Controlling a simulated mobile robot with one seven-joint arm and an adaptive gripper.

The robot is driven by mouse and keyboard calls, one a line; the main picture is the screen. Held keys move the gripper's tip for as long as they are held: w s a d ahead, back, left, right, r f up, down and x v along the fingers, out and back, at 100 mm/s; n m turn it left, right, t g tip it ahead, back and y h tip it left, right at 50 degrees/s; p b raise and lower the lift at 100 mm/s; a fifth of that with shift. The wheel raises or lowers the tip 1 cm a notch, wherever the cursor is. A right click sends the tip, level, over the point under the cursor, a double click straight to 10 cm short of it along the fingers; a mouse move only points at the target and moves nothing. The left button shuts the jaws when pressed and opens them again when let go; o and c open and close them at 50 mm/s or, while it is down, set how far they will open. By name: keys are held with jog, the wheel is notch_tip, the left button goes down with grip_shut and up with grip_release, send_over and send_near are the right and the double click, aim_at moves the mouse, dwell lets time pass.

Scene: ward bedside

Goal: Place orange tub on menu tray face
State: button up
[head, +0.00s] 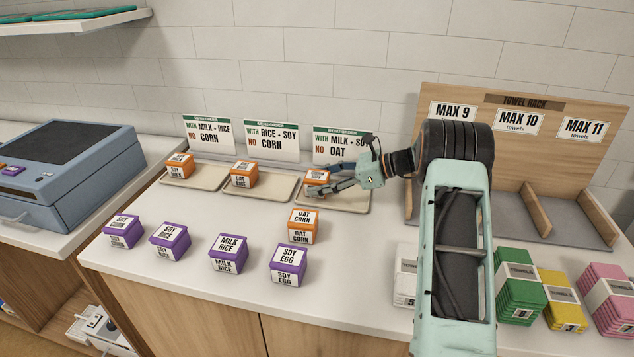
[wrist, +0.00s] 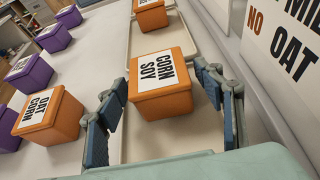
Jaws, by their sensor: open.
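A second orange tub, OAT CORN (head: 303,226), stands on the counter in front of that tray. Other orange tubs sit on the left tray (head: 205,184), tub (head: 179,166), and on the middle tray (head: 270,191), tub (head: 242,175).
Several purple tubs (head: 228,253) stand in a row along the counter front. A wooden towel rack (head: 590,170) stands at the right, with green (head: 520,285), yellow and pink towel stacks before it. A blue-grey machine (head: 75,170) is at the left.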

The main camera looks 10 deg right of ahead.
jog(key=v, duration=1.1)
jog(key=shift+a, duration=0.1)
jog(key=shift+a, duration=0.1)
